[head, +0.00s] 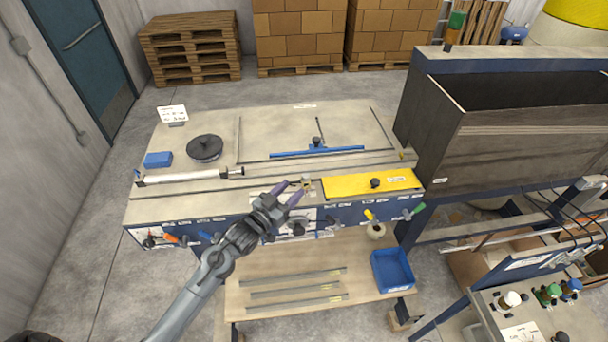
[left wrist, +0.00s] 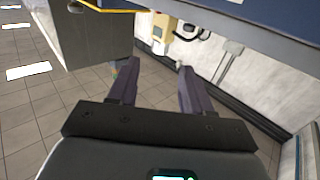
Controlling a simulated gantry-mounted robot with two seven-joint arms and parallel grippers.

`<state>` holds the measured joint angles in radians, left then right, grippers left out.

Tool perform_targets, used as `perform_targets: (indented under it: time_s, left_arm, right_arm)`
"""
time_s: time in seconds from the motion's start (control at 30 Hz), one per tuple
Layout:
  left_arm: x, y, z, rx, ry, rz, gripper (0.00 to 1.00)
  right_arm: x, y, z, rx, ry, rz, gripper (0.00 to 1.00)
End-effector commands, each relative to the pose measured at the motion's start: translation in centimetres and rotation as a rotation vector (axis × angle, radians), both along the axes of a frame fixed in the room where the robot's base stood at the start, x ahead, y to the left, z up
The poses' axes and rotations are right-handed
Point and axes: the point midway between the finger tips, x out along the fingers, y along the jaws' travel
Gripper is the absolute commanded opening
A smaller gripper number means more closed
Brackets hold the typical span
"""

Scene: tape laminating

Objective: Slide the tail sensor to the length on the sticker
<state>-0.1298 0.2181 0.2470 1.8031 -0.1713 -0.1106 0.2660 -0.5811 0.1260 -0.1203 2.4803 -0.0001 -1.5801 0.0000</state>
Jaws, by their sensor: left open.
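My left gripper (head: 290,191) is open at the front edge of the laminating table (head: 210,206), left of the yellow plate. A small beige block with a grey knob (head: 307,182), which looks like the tail sensor, sits just beyond its fingertips. Small white stickers (head: 258,212) line the blue front face, too small to read. A white card (head: 172,114) stands at the back left. My right gripper is not in view.
The yellow plate (head: 350,187) with a black knob lies right of the gripper. A white roller (head: 190,176), black disc (head: 204,148) and blue block (head: 158,159) are on the left. Several coloured-handled levers project from the front. A blue bin (head: 393,269) stands on the lower shelf.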

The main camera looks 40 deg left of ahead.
Motion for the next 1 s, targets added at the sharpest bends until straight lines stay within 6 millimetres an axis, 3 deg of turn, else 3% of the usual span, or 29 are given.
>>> perform_targets:
  time_s: [0.3, 0.5, 0.93, 1.0]
  left_arm:
    - [5.3, 0.2, 0.2, 0.0, 0.001, 0.0, 0.49]
    - [7.3, 0.3, 0.0, 0.001, 0.002, 0.0, 0.49]
    - [8.0, 0.3, -0.1, 0.001, 0.003, 0.0, 0.49]
    - [8.0, 0.3, 0.0, 0.001, 0.002, 0.0, 0.42]
  right_arm:
    - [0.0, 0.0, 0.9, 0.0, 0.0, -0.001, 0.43]
    - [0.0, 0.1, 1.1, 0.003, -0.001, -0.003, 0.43]
    - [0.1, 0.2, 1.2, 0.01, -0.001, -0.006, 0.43]
    - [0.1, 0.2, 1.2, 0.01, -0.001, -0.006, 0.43]
